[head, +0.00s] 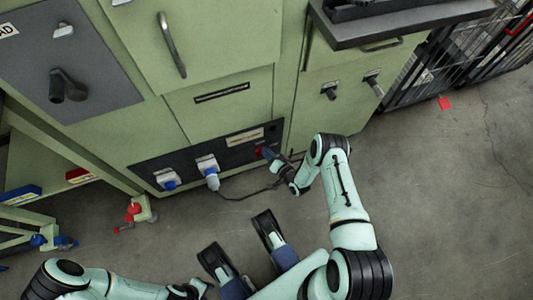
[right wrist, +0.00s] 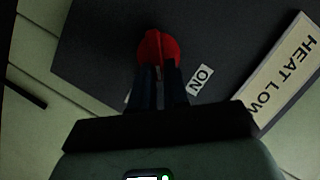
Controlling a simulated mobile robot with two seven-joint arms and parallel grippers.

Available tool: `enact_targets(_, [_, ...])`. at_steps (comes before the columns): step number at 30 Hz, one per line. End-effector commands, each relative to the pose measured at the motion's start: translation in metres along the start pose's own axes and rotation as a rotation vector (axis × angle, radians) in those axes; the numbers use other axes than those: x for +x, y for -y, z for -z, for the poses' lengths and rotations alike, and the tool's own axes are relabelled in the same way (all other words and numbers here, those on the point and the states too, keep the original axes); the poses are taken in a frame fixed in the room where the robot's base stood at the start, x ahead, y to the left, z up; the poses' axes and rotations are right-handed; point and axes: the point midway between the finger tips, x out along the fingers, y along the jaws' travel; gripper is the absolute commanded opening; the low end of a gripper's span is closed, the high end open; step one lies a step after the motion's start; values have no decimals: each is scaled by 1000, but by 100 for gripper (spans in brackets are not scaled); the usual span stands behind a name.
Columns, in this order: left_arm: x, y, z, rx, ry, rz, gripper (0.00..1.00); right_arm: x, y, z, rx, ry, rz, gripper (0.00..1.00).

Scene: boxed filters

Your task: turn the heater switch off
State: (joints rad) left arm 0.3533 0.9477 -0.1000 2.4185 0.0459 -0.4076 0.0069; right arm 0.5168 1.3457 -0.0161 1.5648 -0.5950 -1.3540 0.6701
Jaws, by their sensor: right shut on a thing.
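The heater switch is a red knob (right wrist: 158,48) on a dark panel (right wrist: 105,30). In the head view the knob (head: 265,152) sits at the right part of the low dark panel (head: 236,150). My right gripper (right wrist: 159,72) is shut on the knob, with a finger on either side. It also shows in the head view (head: 273,160), reaching in from the right. A white ON label (right wrist: 200,79) lies right of the fingers. Another label is mostly hidden at their left. My left gripper (head: 197,288) is hard to make out at the bottom edge.
A HEAT LOW plate (right wrist: 285,70) is beside the switch. Green cabinet fronts (head: 225,60) rise above.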

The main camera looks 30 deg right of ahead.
Motion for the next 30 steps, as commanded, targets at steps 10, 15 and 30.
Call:
enact_targets(10, [2,4,-4,-6,16,7,43,2,-10,2,298,-10,124,0])
enact_targets(15, [2,4,-4,-6,17,7,43,3,-12,0,430,-8,180,0])
enact_targets(30, [2,3,-4,-5,16,7,43,5,-16,-3,654,-8,273,0])
